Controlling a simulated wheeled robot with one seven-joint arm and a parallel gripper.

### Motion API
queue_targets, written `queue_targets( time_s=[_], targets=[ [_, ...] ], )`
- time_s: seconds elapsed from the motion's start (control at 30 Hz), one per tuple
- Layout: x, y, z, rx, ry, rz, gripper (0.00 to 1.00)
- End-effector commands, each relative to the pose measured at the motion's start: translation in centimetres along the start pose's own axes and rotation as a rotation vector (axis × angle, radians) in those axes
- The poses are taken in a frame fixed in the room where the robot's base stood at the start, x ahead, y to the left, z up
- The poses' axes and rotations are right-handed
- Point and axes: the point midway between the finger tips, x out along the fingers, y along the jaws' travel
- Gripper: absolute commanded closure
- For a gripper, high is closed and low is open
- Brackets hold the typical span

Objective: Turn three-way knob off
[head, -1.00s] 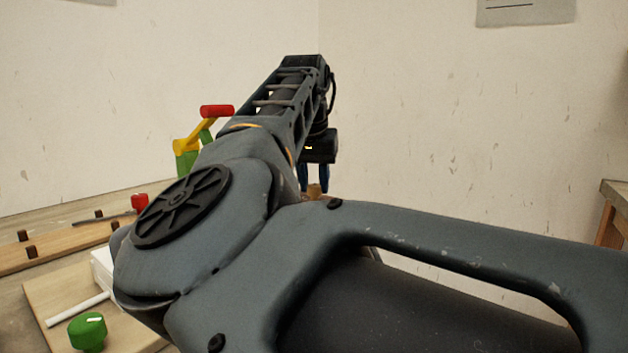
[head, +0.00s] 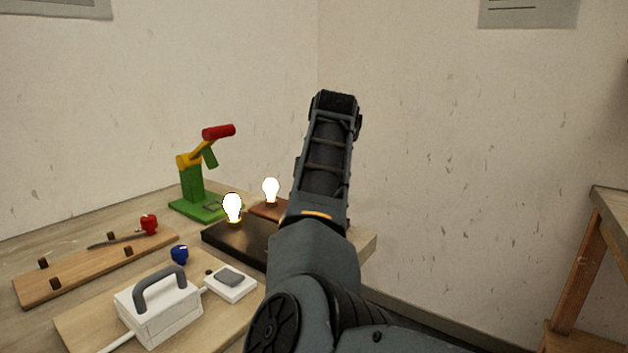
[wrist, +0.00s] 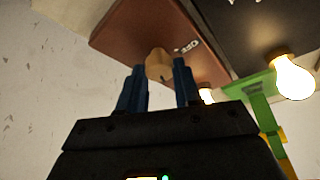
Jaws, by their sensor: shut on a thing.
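A tan knob (wrist: 158,63) sticks out from a reddish-brown base (wrist: 135,30) in the wrist view. The two blue fingers of my gripper (wrist: 160,80) stand on either side of it, shut on it. The base has a small light marking beside the knob. In the head view my arm hides the gripper and the knob; only part of the reddish-brown base (head: 262,208) shows. A lit bulb (head: 271,189) stands on this base, and another lit bulb (head: 233,207) stands on the black base (head: 228,240); this one also shows in the wrist view (wrist: 293,78).
A green stand with a red-tipped arm (head: 196,190) is behind the bases. A board with a red-handled switch (head: 148,224), a blue knob (head: 179,254) and a white box with a grey handle (head: 160,312) are to the left.

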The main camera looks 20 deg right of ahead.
Motion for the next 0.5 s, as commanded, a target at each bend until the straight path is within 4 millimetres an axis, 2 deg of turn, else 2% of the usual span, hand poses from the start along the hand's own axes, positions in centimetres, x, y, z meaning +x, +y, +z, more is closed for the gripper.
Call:
queue_targets(
  time_s=[0.03, 0.5],
  targets=[
    [-0.69, 0.21, -0.17, -0.039, -0.005, -0.014, 0.97],
    [-0.44, 0.47, -0.15, -0.450, -0.005, -0.188, 0.97]
  ],
)
